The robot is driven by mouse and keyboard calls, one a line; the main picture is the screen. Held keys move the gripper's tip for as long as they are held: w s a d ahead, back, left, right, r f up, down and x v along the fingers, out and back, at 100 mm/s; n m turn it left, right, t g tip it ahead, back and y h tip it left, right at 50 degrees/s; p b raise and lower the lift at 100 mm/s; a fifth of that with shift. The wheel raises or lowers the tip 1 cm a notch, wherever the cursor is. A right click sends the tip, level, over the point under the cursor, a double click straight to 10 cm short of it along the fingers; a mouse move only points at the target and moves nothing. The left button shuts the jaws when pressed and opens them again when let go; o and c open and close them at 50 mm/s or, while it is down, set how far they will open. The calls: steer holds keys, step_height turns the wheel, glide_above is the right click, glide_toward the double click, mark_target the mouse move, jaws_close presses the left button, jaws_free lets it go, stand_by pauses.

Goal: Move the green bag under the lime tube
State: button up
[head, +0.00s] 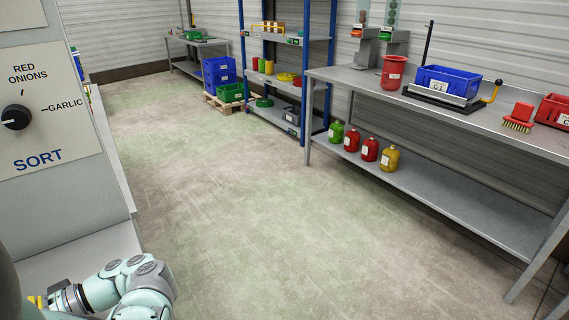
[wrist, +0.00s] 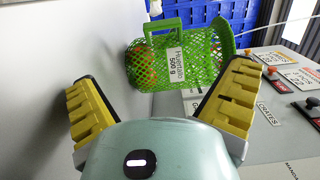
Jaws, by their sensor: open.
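The green net bag (wrist: 195,62) shows in the wrist view, with a white label reading 500 g and a loop handle at its upper left. Orange-red contents show through the mesh. My gripper (wrist: 165,75) is open, its yellow fingers to either side below the bag, not closed on it. In the head view only a bit of yellow finger (head: 36,301) shows at the lower left, and the bag is not visible there. Two upright tubes stand at the top of the head view. The right one, with green contents (head: 392,14), looks like the lime tube; its top is cut off.
A pale wall is close on the left of the wrist view, with a blue crate (wrist: 225,12) behind the bag and a labelled panel (wrist: 295,75) at right. In the head view, open floor (head: 240,220) lies before the long grey bench (head: 470,118), which holds a red container (head: 394,73).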

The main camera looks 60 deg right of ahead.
steer(key=p+x, duration=0.2)
steer(key=x, duration=0.8)
steer(key=shift+a, duration=0.3)
steer(key=x, duration=0.1)
steer(key=p+x, duration=0.1)
steer(key=x, duration=0.1)
steer(key=shift+w+a+r, duration=0.1)
steer(key=shift+a+r, duration=0.15)
steer(key=shift+r, duration=0.1)
steer(key=shift+x, duration=0.8)
steer(key=shift+f, duration=0.1)
steer(key=shift+c, duration=0.2)
steer(key=c, duration=1.3)
